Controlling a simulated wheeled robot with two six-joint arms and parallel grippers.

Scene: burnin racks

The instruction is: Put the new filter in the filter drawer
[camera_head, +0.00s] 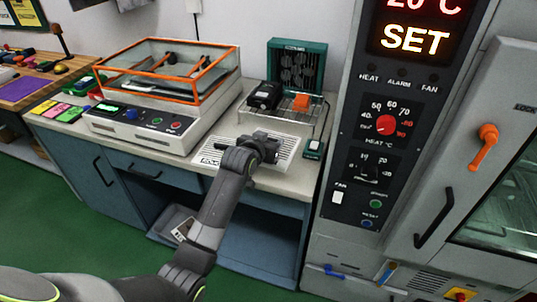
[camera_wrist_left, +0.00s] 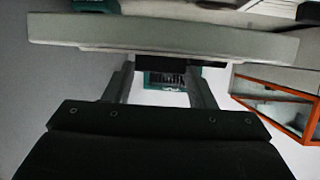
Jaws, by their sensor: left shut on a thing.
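My left gripper (camera_head: 268,146) is over the front of the counter, shut on a pale flat slatted panel (camera_head: 287,160), which appears to be the new filter. In the left wrist view the panel shows edge-on as a wide light-grey slab (camera_wrist_left: 165,36) across the finger ends. The gripper hides the middle of the panel in the head view. I cannot tell whether the panel touches the counter. A low panel with a blue handle (camera_head: 335,271) is at the bottom of the grey oven cabinet; I cannot tell whether it is the filter drawer. My right gripper is not in view.
An orange-framed clear box (camera_head: 170,72) stands on a white instrument at the left. A wire rack (camera_head: 283,115) holds a black unit (camera_head: 265,96) and an orange block (camera_head: 301,102). The tall oven cabinet (camera_head: 340,233) is at the right. A grey tray (camera_head: 160,232) sits low under the counter.

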